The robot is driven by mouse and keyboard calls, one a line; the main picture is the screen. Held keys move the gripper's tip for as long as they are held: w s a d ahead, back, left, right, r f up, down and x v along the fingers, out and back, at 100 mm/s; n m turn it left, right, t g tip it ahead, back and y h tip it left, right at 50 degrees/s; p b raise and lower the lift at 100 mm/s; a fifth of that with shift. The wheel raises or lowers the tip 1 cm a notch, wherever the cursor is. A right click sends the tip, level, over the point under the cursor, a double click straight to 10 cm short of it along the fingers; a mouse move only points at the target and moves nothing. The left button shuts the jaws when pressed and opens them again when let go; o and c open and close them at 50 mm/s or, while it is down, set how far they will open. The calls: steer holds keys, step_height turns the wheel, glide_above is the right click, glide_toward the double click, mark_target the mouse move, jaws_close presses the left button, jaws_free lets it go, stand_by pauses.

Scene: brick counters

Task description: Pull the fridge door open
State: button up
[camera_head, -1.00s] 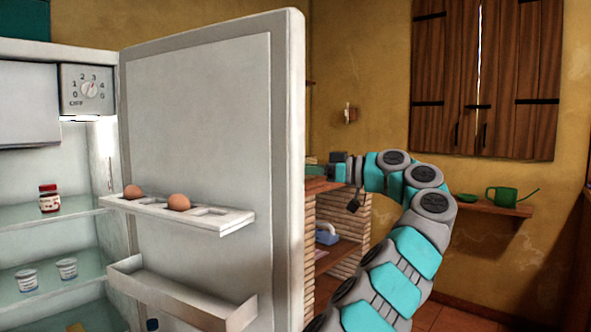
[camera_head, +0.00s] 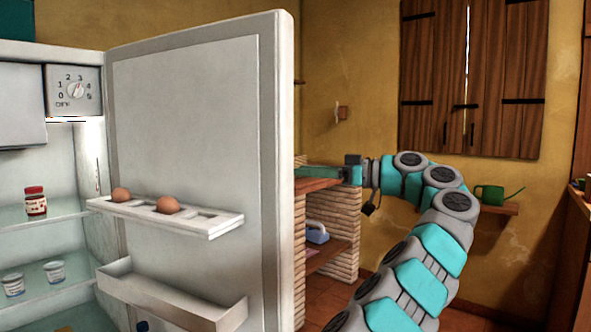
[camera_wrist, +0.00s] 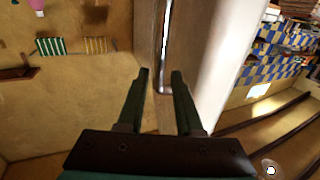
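The white fridge door (camera_head: 185,120) stands wide open in the head view, its inner side facing me. The open fridge interior (camera_head: 40,165) shows at the left. My gripper (camera_wrist: 159,73) is beyond the door's right edge in the head view, with its fingertips partly hidden by the door. In the wrist view its two dark fingers are apart. A thin, bright-edged vertical bar (camera_wrist: 165,45), perhaps the handle, appears between the fingertips. I see no clear contact with it. The white door surface also shows at the right of the wrist view (camera_wrist: 232,60).
Eggs (camera_head: 167,205) sit in the door's upper rack, above an empty lower bin (camera_head: 170,300). A brick counter (camera_head: 335,225) stands behind my arm. A shelf with a green watering can (camera_head: 489,194) is on the back wall, below wooden shutters (camera_head: 472,80).

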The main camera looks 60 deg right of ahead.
steer(key=shift+v, duration=1.05)
